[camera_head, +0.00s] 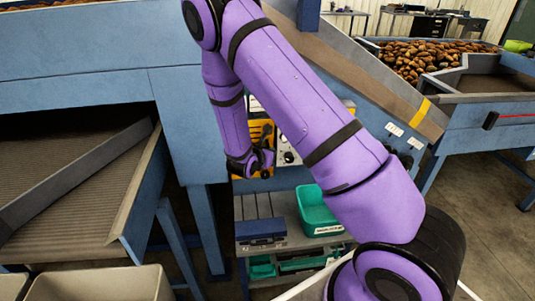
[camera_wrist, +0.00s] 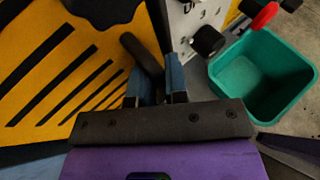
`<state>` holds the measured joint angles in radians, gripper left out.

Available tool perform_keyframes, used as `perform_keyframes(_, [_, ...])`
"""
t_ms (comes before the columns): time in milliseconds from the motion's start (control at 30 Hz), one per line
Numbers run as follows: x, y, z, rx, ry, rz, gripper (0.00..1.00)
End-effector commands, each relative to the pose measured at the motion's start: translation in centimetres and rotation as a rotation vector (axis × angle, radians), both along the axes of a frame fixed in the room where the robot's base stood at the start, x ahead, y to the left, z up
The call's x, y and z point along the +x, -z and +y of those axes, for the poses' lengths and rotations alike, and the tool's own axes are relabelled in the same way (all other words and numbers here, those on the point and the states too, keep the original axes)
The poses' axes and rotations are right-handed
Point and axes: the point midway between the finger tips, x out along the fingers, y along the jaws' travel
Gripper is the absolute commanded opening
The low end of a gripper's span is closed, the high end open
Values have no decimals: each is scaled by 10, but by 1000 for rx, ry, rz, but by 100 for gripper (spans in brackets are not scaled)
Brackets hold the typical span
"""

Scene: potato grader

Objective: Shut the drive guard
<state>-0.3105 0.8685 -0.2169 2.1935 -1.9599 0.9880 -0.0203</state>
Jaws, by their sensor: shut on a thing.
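The drive guard (camera_wrist: 62,75) is a yellow panel with black slanted slots, filling the left of the wrist view. In the head view a small part of the guard (camera_head: 256,130) shows behind my arm. A dark bar handle (camera_wrist: 140,52) stands out from the guard's right side. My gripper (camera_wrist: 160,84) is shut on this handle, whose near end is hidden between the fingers. In the head view my wrist is in front of the guard, and the fingers cannot be made out. I cannot tell how far the guard stands open.
A light control panel with a black knob (camera_wrist: 208,40) and a red knob (camera_wrist: 262,17) is close right of my gripper. A green bin (camera_head: 318,212) stands on a grey cart (camera_head: 290,240) below. Blue machine frames flank the arm.

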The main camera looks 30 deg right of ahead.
Motion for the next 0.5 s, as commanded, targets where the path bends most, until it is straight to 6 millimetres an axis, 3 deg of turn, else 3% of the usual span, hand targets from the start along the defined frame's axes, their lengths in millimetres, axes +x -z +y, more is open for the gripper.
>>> perform_keyframes(233, [1, -3, -4, -5, 8, -9, 0])
perform_keyframes(267, [1, -3, -4, -5, 8, -9, 16])
perform_keyframes(333, [1, -3, -4, -4, 7, -8, 32])
perform_keyframes(367, [2, -3, -4, -4, 6, -8, 37])
perform_keyframes(500, [2, -2, -3, -4, 3, -7, 37])
